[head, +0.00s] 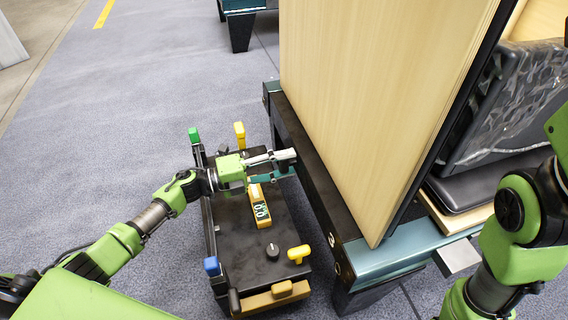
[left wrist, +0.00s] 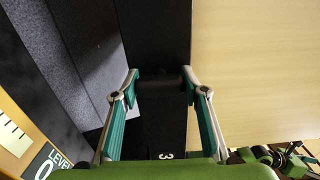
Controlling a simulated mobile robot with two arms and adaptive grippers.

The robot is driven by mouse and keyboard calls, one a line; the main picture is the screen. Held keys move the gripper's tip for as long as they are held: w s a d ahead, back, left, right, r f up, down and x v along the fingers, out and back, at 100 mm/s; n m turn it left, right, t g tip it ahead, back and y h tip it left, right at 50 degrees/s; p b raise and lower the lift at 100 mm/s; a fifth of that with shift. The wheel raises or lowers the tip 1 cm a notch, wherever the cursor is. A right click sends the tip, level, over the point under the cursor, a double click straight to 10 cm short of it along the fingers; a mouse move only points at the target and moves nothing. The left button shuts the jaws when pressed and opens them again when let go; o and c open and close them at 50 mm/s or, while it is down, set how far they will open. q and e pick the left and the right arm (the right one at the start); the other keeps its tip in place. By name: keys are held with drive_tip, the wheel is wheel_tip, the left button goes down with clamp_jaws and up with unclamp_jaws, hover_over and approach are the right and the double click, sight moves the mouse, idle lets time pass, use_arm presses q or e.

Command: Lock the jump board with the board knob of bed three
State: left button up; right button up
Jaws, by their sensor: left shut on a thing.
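The jump board (head: 380,90) is a tall pale wooden panel standing upright on the end of the bed, with a black frame rail (head: 315,175) along its foot. It also fills the right of the left wrist view (left wrist: 260,70). My left gripper (head: 288,160) reaches to that rail. In the left wrist view its two teal fingers (left wrist: 160,82) are shut on the dark board knob (left wrist: 168,84), which blends into the black rail behind. A white "3" shows just below the knob. My right gripper is out of view; only my right arm shows.
A low black console (head: 240,240) with a round knob, yellow handles and green and blue end caps stands under my left arm. A dark padded cushion (head: 510,105) lies behind the board. Grey floor (head: 110,140) at the left is clear.

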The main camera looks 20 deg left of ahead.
use_arm(q)
drive_tip(key=shift+f, duration=0.1)
drive_tip(key=o, duration=1.1)
drive_tip(key=shift+o, duration=0.2)
drive_tip(key=shift+a, duration=0.1)
drive_tip(key=v, duration=1.2)
drive_tip(key=shift+s, duration=0.1)
